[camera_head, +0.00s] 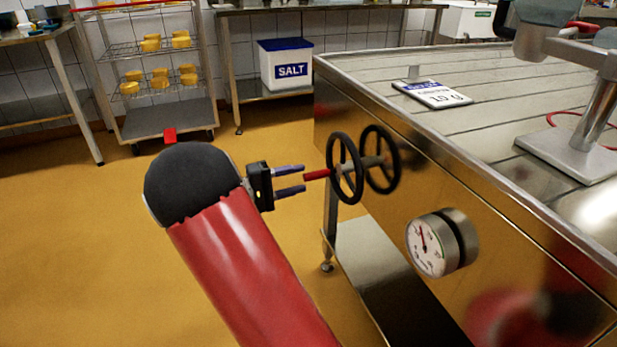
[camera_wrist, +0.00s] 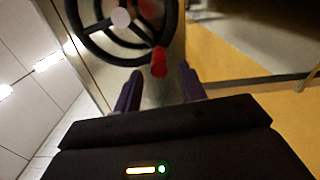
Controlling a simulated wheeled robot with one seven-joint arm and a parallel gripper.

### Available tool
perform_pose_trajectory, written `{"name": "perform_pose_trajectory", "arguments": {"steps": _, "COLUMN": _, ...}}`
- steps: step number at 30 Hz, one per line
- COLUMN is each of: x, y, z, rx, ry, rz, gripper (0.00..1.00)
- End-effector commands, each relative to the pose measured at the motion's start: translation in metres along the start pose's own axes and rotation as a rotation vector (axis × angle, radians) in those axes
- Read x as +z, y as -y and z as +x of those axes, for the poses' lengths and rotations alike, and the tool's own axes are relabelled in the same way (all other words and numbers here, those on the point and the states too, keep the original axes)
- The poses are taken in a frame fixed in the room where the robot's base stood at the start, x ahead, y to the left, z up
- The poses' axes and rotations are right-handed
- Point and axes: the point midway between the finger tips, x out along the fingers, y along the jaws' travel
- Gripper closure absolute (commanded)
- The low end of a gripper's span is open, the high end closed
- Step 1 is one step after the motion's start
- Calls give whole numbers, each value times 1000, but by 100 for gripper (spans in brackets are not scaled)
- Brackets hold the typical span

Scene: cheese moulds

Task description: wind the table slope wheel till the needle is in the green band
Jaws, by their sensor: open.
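The slope wheel (camera_head: 341,184) is a black spoked handwheel with a red crank handle (camera_head: 316,175) on the table's steel side; a second ring behind it looks like its reflection. My gripper (camera_head: 303,181) is open, with its two fingers pointing at the red handle from the left. In the wrist view the handle (camera_wrist: 159,62) stands just beyond and between the fingertips (camera_wrist: 160,80), not gripped. The round white gauge (camera_head: 429,245) sits on the same side panel, right of and below the wheel. Its red needle points up, slightly left; the green band is too small to make out clearly.
The steel draining table (camera_head: 360,75) fills the right, with a label card (camera_head: 432,93) and a metal stand (camera_head: 575,150) on top. A lower shelf (camera_head: 375,270) lies under it. A cheese rack (camera_head: 165,115) and a salt bin (camera_head: 287,65) stand behind. The yellow floor at left is clear.

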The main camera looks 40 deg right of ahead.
Motion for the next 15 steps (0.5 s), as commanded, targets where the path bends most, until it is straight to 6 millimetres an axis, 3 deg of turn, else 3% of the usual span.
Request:
{"name": "perform_pose_trajectory", "arguments": {"steps": 6, "x": 0, "y": 0, "z": -25, "rx": -1, "ry": -2, "rz": -1, "gripper": 59}}
{"name": "perform_pose_trajectory", "arguments": {"steps": 15, "x": 0, "y": 0, "z": -28, "rx": 0, "ry": -1, "rz": -1, "gripper": 59}}
